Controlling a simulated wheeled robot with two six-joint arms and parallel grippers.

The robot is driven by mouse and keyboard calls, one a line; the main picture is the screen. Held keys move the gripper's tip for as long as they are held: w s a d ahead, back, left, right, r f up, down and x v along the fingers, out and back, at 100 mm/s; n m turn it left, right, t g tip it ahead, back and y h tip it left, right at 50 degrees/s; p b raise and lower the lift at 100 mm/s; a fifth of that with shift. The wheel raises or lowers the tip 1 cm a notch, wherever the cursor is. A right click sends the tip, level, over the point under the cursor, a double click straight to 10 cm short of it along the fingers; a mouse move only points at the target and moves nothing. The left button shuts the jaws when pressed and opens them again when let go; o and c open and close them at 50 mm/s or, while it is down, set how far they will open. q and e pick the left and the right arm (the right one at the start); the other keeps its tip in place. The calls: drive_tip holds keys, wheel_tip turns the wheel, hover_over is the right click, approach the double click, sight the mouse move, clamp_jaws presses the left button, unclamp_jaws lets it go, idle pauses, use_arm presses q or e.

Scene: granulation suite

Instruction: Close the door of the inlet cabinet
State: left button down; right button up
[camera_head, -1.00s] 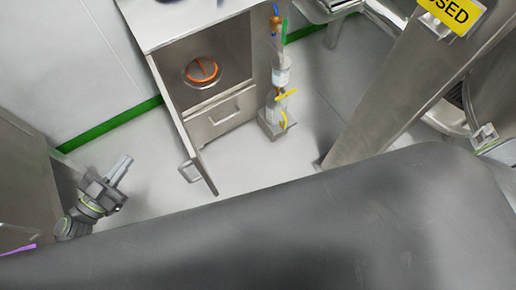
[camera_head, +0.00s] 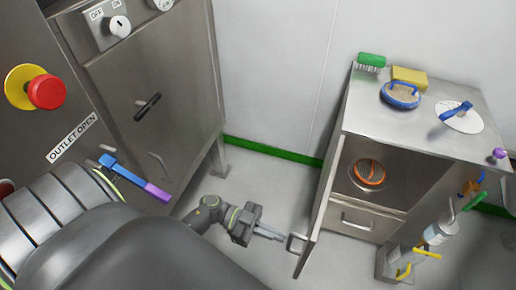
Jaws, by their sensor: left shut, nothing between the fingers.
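The inlet cabinet (camera_head: 420,147) is a steel cabinet at the right of the head view. Its door (camera_head: 317,222) stands open, swung out toward me and seen nearly edge-on. A bar handle (camera_head: 296,243) sits on the door's left face, near its free edge. Inside the cabinet is a round orange-ringed fitting (camera_head: 369,173), with a drawer (camera_head: 352,219) below it. My left gripper (camera_head: 281,237) is shut and empty, just left of the handle and pointing at it. I cannot tell whether its tips touch the handle. My right gripper is not in view.
A steel machine (camera_head: 150,105) with a red emergency button (camera_head: 47,92) and an "OUTLET OPEN" label stands at left. A brush, sponge and blue-rimmed sieve lie on the cabinet top. Bottles and yellow-handled items stand at the cabinet's right. Floor left of the door is clear.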

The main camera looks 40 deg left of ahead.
use_arm(q)
drive_tip(key=shift+p+x, duration=0.3)
drive_tip(key=shift+x, duration=2.4)
drive_tip(key=shift+d, duration=0.1)
